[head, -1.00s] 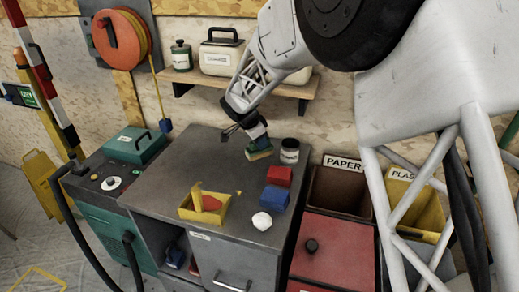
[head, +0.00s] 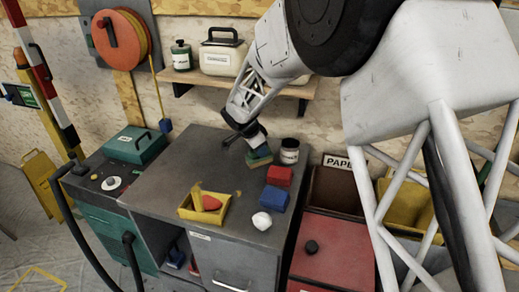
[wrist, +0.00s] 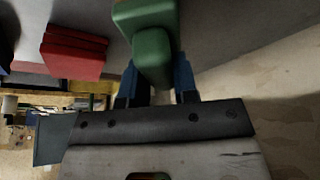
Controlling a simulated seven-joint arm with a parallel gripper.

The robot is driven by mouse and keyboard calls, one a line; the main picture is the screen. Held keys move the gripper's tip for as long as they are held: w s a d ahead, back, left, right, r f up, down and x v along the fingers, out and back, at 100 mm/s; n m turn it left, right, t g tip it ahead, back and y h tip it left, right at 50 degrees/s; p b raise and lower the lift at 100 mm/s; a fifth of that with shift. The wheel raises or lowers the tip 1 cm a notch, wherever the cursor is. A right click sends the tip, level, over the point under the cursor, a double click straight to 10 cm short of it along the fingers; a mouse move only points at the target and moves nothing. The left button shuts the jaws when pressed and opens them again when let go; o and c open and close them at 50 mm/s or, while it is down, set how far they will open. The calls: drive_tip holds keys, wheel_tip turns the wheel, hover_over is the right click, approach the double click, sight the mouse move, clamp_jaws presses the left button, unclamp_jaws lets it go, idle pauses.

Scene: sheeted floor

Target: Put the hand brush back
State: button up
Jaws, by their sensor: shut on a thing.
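The hand brush (head: 260,158) looks like a green block with a pale yellowish underside, at the back right of the grey cabinet top (head: 170,170). My gripper (head: 257,146) is just above it, pointing down. In the wrist view, the brush's green narrower part (wrist: 152,58) sits between my gripper's two blue fingertips (wrist: 157,80), which are shut on it. Its underside is hidden there. I cannot tell whether the brush touches the cabinet top.
The cabinet's left back is clear. A wall shelf (head: 185,78) hangs behind.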

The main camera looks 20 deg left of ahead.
drive_tip(key=shift+f, duration=0.1)
drive_tip(key=o, duration=0.8)
drive_tip(key=shift+o, duration=0.2)
drive_tip(key=v, duration=1.2)
idle(0.4)
